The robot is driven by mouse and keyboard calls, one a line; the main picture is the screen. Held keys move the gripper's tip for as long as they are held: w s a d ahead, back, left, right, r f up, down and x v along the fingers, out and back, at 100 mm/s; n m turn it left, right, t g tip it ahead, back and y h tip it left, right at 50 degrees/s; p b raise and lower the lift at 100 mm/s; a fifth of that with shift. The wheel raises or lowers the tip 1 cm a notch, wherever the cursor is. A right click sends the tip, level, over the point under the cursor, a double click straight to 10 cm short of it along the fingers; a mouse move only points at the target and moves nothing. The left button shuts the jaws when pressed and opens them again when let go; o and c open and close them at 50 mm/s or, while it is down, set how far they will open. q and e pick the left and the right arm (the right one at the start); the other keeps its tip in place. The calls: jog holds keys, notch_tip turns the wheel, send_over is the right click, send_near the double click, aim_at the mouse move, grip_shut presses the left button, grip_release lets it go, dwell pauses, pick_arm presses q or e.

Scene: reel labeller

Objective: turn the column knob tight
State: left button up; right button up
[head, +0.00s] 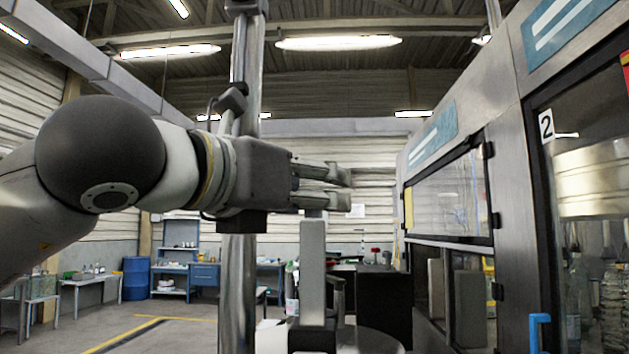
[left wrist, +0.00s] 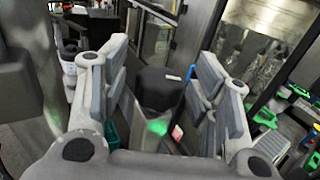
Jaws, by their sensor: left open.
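A bright metal column (head: 239,285) stands upright left of centre in the head view. A dark clamp-like fitting (head: 232,100) sits on it above my left arm; I cannot tell for sure that this is the column knob. My left gripper (head: 345,187) is open, its fingers pointing right, with its wrist in front of the column. In the left wrist view the gripper (left wrist: 160,95) is spread wide. A dark, blunt shape (left wrist: 157,88) shows between its fingers; I cannot tell whether it is near or far, or whether it is the knob. My right gripper does not show.
A grey upright bar (head: 312,270) stands just below the left fingers. A machine cabinet with glazed doors (head: 450,205) fills the right, with a blue handle (head: 539,330). A blue workbench (head: 190,270) and blue drum (head: 137,278) stand far back.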

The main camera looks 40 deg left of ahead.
pick_arm(q)
jog(key=shift+w, duration=0.35)
jog(key=shift+c, duration=1.3)
jog(key=c, duration=0.8)
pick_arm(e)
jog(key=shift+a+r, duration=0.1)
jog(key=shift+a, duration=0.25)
